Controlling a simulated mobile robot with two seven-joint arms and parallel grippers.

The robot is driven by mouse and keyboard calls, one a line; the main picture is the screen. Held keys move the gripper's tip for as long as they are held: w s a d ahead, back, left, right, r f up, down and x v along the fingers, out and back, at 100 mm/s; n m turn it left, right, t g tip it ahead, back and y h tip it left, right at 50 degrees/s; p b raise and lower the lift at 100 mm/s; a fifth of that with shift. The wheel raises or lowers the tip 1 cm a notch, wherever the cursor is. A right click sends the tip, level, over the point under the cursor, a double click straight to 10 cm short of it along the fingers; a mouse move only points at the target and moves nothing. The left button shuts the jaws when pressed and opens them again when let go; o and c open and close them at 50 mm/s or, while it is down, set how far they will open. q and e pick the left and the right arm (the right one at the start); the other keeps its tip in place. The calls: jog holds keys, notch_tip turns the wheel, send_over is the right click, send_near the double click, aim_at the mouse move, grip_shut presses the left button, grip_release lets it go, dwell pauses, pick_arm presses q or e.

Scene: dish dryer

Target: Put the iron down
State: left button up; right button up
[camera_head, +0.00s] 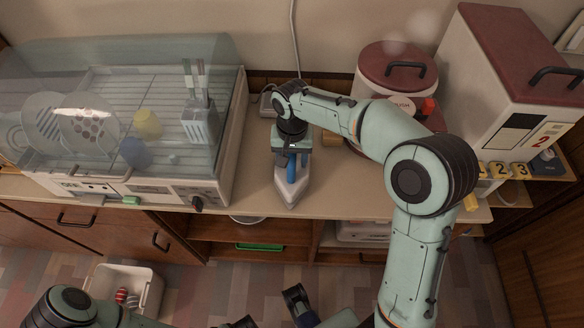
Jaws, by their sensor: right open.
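The iron (285,192) is pale grey and white with a blue part. It is at the front of the counter, its pointed end toward the front edge. My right gripper (291,160) is directly over the iron's rear and blue part, with open jaws. The gripper hides part of the iron, and I cannot tell whether the jaws touch it. My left arm shows at the bottom left. Dark finger-like parts at the bottom middle may be my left gripper (272,312), cut by the frame edge.
A dish dryer (150,193) with plates, cups and utensils stands left of the iron. A dark-red-lidded bin (385,65) and a white rice dispenser (515,100) stand right. Bare counter (250,190) lies beside the iron. A white bin (150,290) is on the floor.

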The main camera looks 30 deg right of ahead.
grip_shut()
jog(key=shift+w+r, duration=0.1)
jog(key=shift+r, duration=0.1)
dwell(1.1)
